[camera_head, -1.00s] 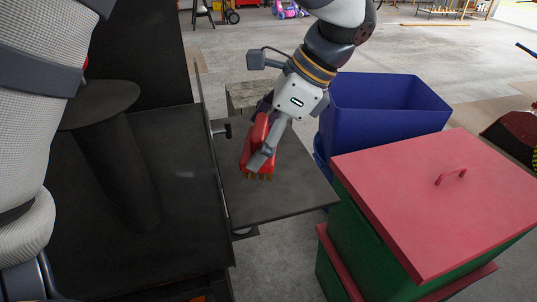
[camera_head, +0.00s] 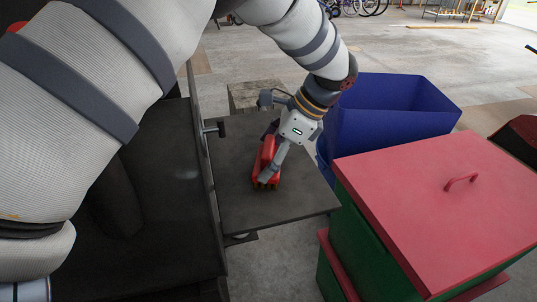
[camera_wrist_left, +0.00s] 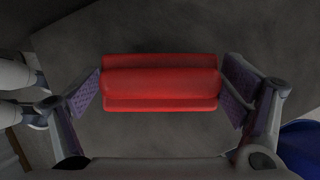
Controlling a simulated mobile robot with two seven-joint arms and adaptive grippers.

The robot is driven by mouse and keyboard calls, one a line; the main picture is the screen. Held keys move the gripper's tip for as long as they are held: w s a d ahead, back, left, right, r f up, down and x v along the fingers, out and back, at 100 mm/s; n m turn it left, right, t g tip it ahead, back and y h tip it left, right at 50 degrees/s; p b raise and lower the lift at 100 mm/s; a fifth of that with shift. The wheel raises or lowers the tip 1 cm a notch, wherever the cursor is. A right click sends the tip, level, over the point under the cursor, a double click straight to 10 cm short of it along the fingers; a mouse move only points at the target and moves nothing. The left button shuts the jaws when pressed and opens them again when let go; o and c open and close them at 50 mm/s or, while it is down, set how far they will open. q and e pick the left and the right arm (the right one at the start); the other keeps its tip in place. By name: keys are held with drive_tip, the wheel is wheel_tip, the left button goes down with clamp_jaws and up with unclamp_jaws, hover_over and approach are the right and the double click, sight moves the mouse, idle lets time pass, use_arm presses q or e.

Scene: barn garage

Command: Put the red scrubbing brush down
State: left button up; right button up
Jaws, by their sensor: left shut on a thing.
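The red scrubbing brush (camera_head: 265,163) is over the dark grey side shelf (camera_head: 235,205), bristles down. It is at or just above the shelf surface; I cannot tell whether the bristles touch. My left gripper (camera_head: 271,158) is shut on the brush from above. In the left wrist view the red brush handle (camera_wrist_left: 160,82) lies crosswise, with a finger pad at each end of it. The bristles are hidden there. My right gripper is not in view.
A dark grill body (camera_head: 165,215) adjoins the shelf on the left. A blue bin (camera_head: 385,120) stands close beyond the shelf's right side, and a green box with a red lid (camera_head: 430,200) stands front right. Bare shelf surface surrounds the brush.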

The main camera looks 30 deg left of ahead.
use_arm(q)
drive_tip(key=o, duration=1)
drive_tip(key=shift+f, duration=0.1)
drive_tip(key=b+v, duration=0.1)
drive_tip(key=v, duration=1.1)
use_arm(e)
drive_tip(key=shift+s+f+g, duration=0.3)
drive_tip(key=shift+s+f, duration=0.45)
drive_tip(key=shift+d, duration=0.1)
